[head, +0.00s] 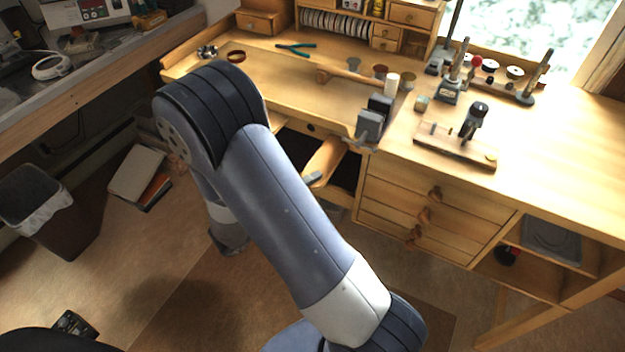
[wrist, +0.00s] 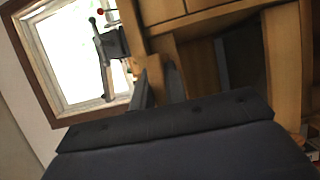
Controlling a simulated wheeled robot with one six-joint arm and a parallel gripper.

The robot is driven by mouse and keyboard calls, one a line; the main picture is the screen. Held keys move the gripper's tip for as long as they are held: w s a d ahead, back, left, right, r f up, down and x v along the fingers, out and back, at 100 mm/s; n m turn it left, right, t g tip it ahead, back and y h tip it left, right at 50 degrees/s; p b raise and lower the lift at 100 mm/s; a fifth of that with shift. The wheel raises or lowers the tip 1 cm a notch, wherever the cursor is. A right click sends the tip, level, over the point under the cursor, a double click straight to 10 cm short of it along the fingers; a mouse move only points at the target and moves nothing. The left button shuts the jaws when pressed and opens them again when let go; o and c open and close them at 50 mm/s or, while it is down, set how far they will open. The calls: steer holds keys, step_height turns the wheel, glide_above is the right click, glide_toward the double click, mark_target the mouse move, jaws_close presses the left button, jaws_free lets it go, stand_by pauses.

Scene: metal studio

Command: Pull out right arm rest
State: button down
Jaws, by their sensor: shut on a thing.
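The right arm rest (head: 326,158) is a light wooden board that sticks out from under the front edge of the workbench, left of the drawer stack. In the head view, the tip of my gripper (head: 313,178) shows as a small grey piece at the board's front end. My own arm hides the rest of it. In the wrist view, a grey finger (wrist: 143,92) stands beside a wooden piece (wrist: 172,75). My gripper is shut on the arm rest, though the contact is mostly hidden.
The wooden workbench (head: 560,130) holds a vise (head: 373,122), small tools and jars. Drawers (head: 425,215) with round knobs stand right of the arm rest. A waste bin (head: 50,215) and books (head: 140,178) are on the floor at left. Floor in front of the bench is open.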

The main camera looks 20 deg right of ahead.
steer(key=c, duration=1.4)
jaws_free()
steer(key=shift+c, duration=0.2)
steer(key=b+v, duration=0.1)
steer(key=v, duration=0.9)
steer(key=shift+a+b, duration=0.35)
steer(key=shift+s, duration=0.1)
steer(key=p+x, duration=0.1)
steer(key=x, duration=0.9)
steer(key=shift+d+p, duration=0.35)
steer(key=shift+p, duration=0.05)
steer(key=shift+w+d+p, duration=0.35)
steer(key=shift+w+d, duration=0.3)
